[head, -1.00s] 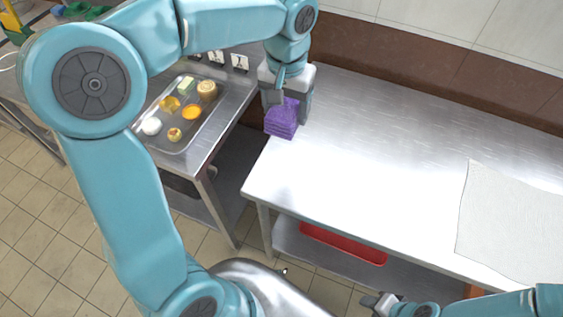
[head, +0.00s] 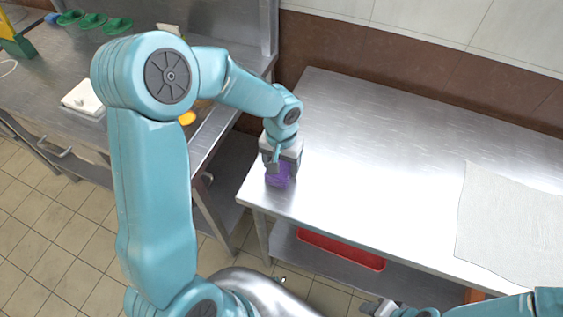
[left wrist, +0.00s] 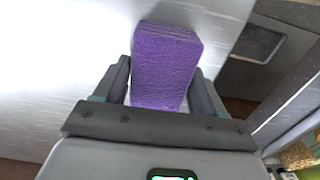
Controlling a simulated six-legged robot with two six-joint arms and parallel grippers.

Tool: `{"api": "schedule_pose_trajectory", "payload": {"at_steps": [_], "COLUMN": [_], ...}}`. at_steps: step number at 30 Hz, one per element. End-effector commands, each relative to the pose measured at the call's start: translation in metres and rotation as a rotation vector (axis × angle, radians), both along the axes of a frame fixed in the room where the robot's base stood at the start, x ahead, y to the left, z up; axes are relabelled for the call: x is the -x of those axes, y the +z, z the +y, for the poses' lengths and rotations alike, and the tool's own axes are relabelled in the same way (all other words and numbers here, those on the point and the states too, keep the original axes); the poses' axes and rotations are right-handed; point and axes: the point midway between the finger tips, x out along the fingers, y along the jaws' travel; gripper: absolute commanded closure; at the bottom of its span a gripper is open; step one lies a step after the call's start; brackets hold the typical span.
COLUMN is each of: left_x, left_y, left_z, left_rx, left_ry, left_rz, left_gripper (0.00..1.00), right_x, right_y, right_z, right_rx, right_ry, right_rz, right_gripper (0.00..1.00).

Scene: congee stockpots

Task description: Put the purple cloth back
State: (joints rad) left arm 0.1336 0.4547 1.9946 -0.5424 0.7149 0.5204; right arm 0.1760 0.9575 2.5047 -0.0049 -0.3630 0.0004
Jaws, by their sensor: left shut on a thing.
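The purple cloth (head: 277,181) is a small folded block near the left end of the steel table (head: 345,150). My left gripper (head: 279,170) points down over it and is shut on it. In the left wrist view the cloth (left wrist: 166,60) stands between the two fingers of the gripper (left wrist: 162,92). I cannot tell whether the cloth touches the tabletop. My right gripper (head: 375,307) is at the bottom edge, empty of anything I can see, and its jaws are too small to judge.
A pale grey mat (head: 510,225) lies on the table's right part. A red tray (head: 340,249) is on the shelf below. The table's middle is clear.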

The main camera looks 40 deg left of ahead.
Motion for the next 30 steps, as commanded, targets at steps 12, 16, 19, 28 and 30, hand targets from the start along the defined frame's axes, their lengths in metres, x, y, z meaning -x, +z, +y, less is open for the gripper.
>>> {"api": "schedule_pose_trajectory", "payload": {"at_steps": [12, 16, 19, 28, 30], "left_x": [0.0, 0.0, 0.0, -0.001, -0.001], "left_y": [-0.002, -0.002, -0.002, 0.029, 0.046], "left_z": [0.0, 0.0, 0.0, 0.0, 0.0], "left_rx": [0.0, 0.0, 0.0, -0.001, -0.002], "left_ry": [0.0, 0.0, 0.0, -0.001, 0.001], "left_rz": [-0.001, 0.0, 0.0, -0.006, -0.007], "left_gripper": [0.07, 0.04, 0.04, 0.04, 0.04], "right_x": [0.0, 0.0, 0.0, 0.0, 0.0], "right_y": [-0.003, -0.003, -0.003, 0.002, 0.003], "right_z": [0.0, 0.0, 0.0, 0.0, 0.0], "right_rx": [0.0, 0.0, 0.0, 0.0, 0.0], "right_ry": [0.0, 0.0, 0.0, 0.0, 0.0], "right_rz": [0.0, 0.0, 0.0, 0.0, 0.0], "right_gripper": [0.57, 0.57, 0.57, 0.57, 0.57]}}
